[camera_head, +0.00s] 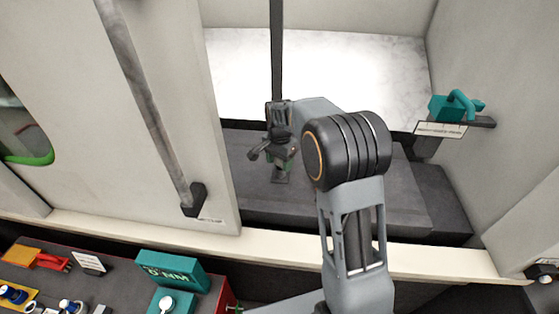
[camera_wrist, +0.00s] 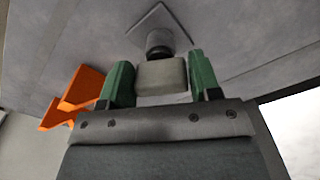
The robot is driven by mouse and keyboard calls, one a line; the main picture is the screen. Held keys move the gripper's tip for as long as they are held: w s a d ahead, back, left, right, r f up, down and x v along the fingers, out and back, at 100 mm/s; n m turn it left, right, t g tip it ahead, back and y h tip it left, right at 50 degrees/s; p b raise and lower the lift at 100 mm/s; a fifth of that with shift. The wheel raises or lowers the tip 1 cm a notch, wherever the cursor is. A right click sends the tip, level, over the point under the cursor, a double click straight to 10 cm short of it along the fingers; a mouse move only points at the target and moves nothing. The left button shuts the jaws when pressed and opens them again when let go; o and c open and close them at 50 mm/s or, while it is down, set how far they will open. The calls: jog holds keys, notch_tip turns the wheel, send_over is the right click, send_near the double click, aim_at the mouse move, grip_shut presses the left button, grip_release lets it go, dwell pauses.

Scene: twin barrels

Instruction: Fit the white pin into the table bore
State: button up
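I take this block to be the white pin's grip end. A dark round part (camera_wrist: 159,40) shows beyond it, in line with a square outline (camera_wrist: 165,18) on the table. I cannot tell whether the pin's tip is in the bore or above it. In the head view the pin is hidden by my gripper.
An orange angled piece (camera_wrist: 78,98) shows left of my fingers in the wrist view. A teal handled object (camera_head: 455,106) sits on a right-hand wall shelf. A vertical dark bar (camera_head: 277,50) stands behind my gripper. A cluttered bench (camera_head: 115,270) lies front left.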

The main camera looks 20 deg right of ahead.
jog(key=o, duration=0.4)
jog(key=shift+o, duration=0.2)
jog(key=shift+r, duration=0.1)
notch_tip(320, 180, up, 14)
jog(key=shift+b, duration=0.35)
